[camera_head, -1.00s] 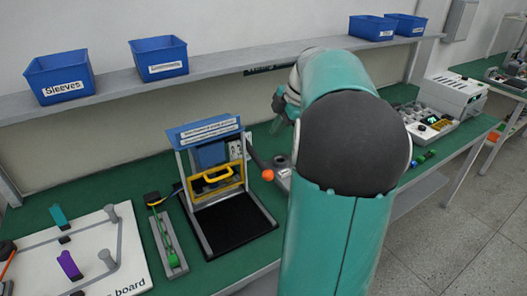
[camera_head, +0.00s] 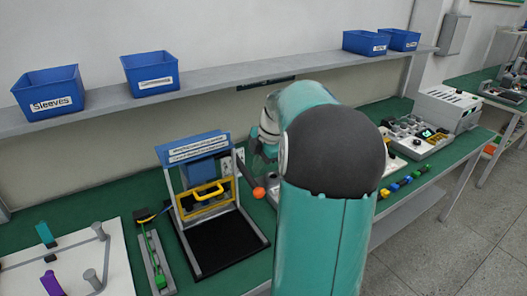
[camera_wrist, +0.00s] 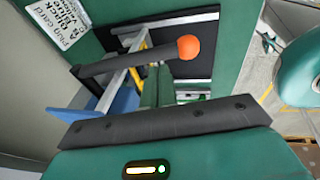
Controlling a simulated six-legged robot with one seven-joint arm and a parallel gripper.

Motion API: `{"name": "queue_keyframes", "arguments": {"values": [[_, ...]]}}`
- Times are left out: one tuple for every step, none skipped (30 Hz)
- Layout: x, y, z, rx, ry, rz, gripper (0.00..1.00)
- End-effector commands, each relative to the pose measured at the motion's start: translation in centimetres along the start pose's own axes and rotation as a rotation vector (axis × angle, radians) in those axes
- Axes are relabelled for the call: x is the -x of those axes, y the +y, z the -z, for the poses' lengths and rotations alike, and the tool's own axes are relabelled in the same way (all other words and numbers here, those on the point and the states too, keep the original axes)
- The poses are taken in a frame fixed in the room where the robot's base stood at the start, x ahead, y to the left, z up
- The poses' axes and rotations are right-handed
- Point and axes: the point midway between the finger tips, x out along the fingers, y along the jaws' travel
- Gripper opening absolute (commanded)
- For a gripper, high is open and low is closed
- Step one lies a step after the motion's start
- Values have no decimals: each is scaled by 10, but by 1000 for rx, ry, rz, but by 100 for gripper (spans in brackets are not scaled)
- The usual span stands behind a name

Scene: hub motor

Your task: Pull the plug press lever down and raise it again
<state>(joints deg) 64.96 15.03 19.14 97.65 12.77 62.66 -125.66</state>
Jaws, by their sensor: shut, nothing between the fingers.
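The plug press (camera_head: 240,222) stands on the green bench, with a blue top and a yellow frame. Its dark lever (camera_head: 246,174) slopes down toward the viewer on the right side and ends in an orange ball (camera_head: 259,193). In the wrist view the lever (camera_wrist: 120,65) runs across the upper left to the orange ball (camera_wrist: 189,47). My gripper (camera_wrist: 152,78) is shut and empty, with its fingers seen close to the lever; I cannot tell whether they touch. In the head view my wrist is just right of the lever, and the fingertips are unclear.
A white board (camera_head: 70,272) and a grey tray (camera_head: 157,262) with a green part lie left of the press. A shelf (camera_head: 220,85) with blue bins runs behind. Grey instruments (camera_head: 447,108) stand at the right. A printed card (camera_wrist: 62,20) shows in the wrist view.

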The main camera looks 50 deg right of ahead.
Motion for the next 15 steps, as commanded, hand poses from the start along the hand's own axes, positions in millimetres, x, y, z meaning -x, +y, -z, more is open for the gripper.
{"name": "queue_keyframes", "arguments": {"values": [[-10, 0, 0, 0, 3, 3, 0], [-15, 0, 0, 0, 3, 2, 0], [-20, 0, 0, 0, 3, 2, 0], [-24, 0, -1, 0, 3, 2, 0], [-26, 1, -1, 1, 2, 1, 0], [-30, 1, -1, 1, 1, 0, 0], [-31, 1, -1, 1, 1, 0, 0], [-33, 1, -1, 1, 1, 0, 0], [-34, 1, -2, 1, 2, 0, 0], [-35, 1, -2, 1, 2, 0, 0], [-36, 1, -2, 1, 1, -1, 0], [-36, 1, -2, 1, 1, -1, 0], [-36, 1, -2, 1, 1, -1, 0], [-36, 1, -2, 1, 1, -1, 0], [-35, 1, -2, 1, 1, -1, 0]]}}
